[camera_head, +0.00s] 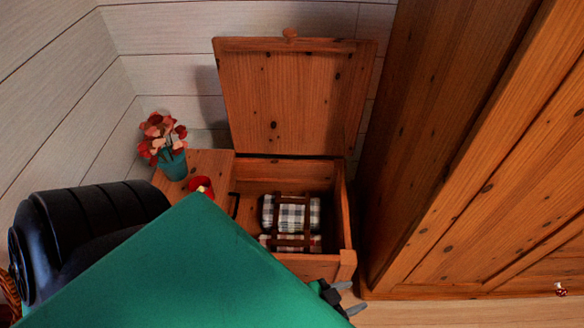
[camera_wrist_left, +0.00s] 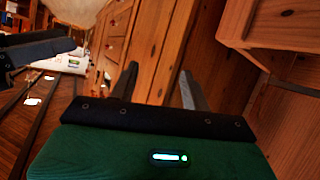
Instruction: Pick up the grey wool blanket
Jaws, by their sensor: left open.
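An open wooden chest (camera_head: 345,215) stands in the corner. Inside it lies folded cloth in a dark and white check (camera_head: 291,213), with a wooden slatted frame over it. I see no plain grey blanket; I cannot tell whether one lies under the checked cloth. My left gripper (camera_head: 338,298) is at the chest's near right corner in the head view, mostly hidden behind its green body. In the left wrist view its fingers (camera_wrist_left: 158,88) are apart, with nothing between them.
The chest's lid (camera_head: 292,95) stands raised at the back. To its left, a plant in a teal pot (camera_head: 173,164) and a red cup (camera_head: 201,186) stand on a wooden top (camera_head: 212,162). A tall wooden wardrobe (camera_head: 455,150) closes off the right.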

